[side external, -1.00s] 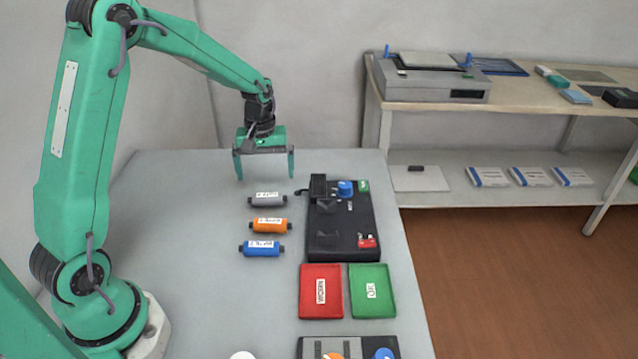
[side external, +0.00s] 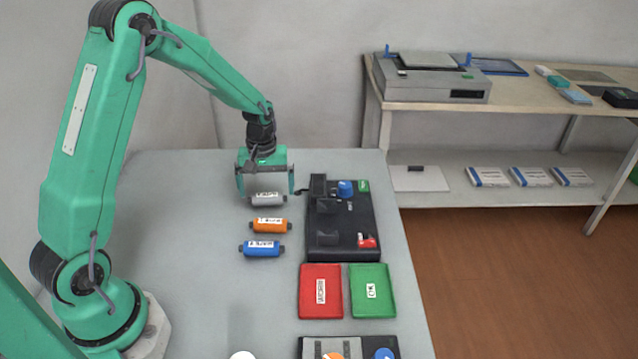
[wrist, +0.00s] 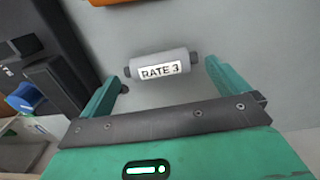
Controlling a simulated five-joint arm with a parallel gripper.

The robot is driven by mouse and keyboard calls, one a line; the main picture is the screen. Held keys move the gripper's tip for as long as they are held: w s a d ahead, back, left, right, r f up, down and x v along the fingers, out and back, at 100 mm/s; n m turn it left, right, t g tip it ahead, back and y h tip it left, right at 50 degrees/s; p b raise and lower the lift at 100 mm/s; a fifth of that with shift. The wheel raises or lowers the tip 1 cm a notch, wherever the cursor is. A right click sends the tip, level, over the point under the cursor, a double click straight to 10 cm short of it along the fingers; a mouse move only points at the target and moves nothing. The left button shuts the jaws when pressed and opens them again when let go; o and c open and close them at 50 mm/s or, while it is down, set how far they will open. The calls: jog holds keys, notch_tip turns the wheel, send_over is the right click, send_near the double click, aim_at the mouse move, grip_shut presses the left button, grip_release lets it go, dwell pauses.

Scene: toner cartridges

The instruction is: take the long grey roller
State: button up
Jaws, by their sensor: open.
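The grey roller (side external: 268,200) lies on the table as the farthest of three rollers, with dark end caps and a white label. In the wrist view the grey roller (wrist: 160,64) shows its label "RATE 3" and lies just beyond and between the fingertips. My gripper (side external: 266,190) is open and empty, its fingers pointing down close above the roller, one toward each end. In the wrist view my gripper (wrist: 165,80) has its two green fingers spread wide.
An orange roller (side external: 269,226) and a blue roller (side external: 262,249) lie nearer the camera. A black fixture (side external: 345,220) stands close on the right. A red tray (side external: 320,291) and a green tray (side external: 371,291) sit in front of it. The table's left part is clear.

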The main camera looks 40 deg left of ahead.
aim_at(268, 199)
jog(key=shift+f, duration=1.4)
jog(key=c, duration=0.7)
